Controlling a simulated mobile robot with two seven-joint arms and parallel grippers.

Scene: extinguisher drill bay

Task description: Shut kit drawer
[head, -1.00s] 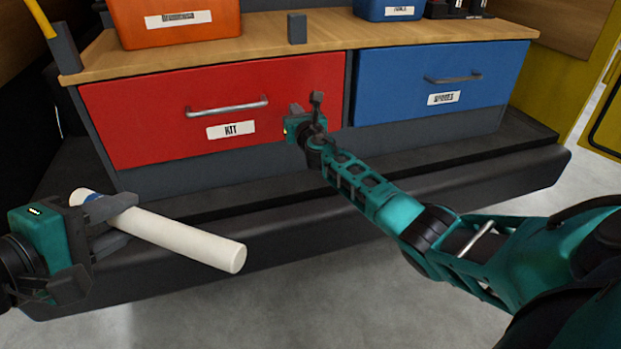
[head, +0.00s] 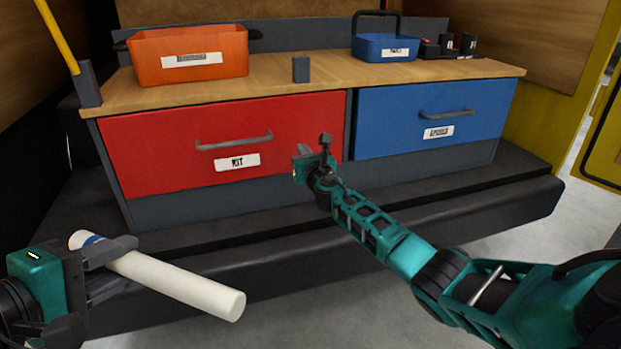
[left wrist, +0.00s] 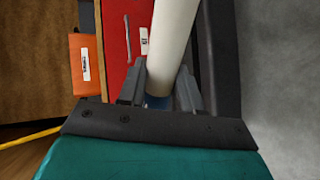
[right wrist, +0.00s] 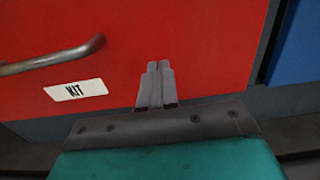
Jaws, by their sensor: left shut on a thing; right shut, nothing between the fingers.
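The red kit drawer (head: 285,125), with a grey bar handle (head: 234,141) and a KIT label (head: 237,162), sits under the wooden worktop. Its front looks flush with the cabinet, with no visible gap. My right gripper (head: 304,151) is shut and empty before the lower right part of the red front. In the right wrist view its closed fingertips (right wrist: 159,66) point at the red front (right wrist: 215,45); I cannot tell whether they touch. My left gripper (head: 122,264) is shut on a white tube (head: 190,286) with a blue band, held at the lower left, clear of the drawer.
A blue drawer (head: 385,120) adjoins on the right. An orange bin (head: 205,72), a small grey block (head: 301,69) and a blue caddy (head: 375,52) stand on the worktop (head: 275,82). A dark ledge (head: 440,218) runs along the cabinet's base.

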